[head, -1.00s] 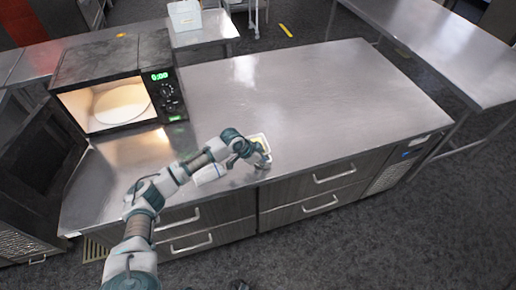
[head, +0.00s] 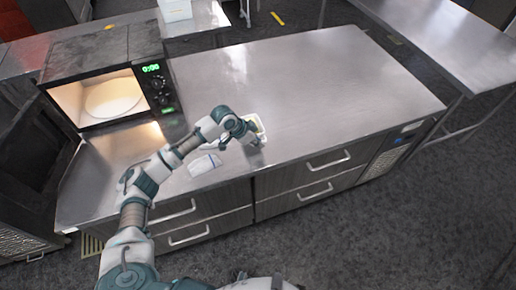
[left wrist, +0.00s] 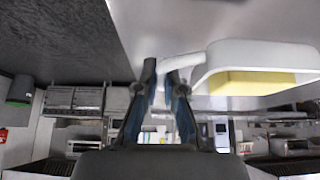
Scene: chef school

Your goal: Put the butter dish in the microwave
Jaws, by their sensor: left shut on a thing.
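The butter dish (head: 259,121), white with yellow butter, is at the front middle of the steel counter. My left gripper (head: 256,140) is shut on its near end. In the left wrist view the fingers (left wrist: 162,75) close on a white handle-like part of the dish (left wrist: 285,58), which extends to the right with the butter inside. Whether the dish is clear of the counter I cannot tell. The microwave (head: 106,60) stands at the counter's left end, its lit inside open to view with a round plate (head: 113,99) in it. My right gripper is not in view.
A white block-like item (head: 203,165) lies on the counter (head: 310,80), left of my gripper. A dark open panel (head: 35,150) stands left of the microwave's front. The counter's middle and right are clear. Drawer handles (head: 328,160) stick out along the front.

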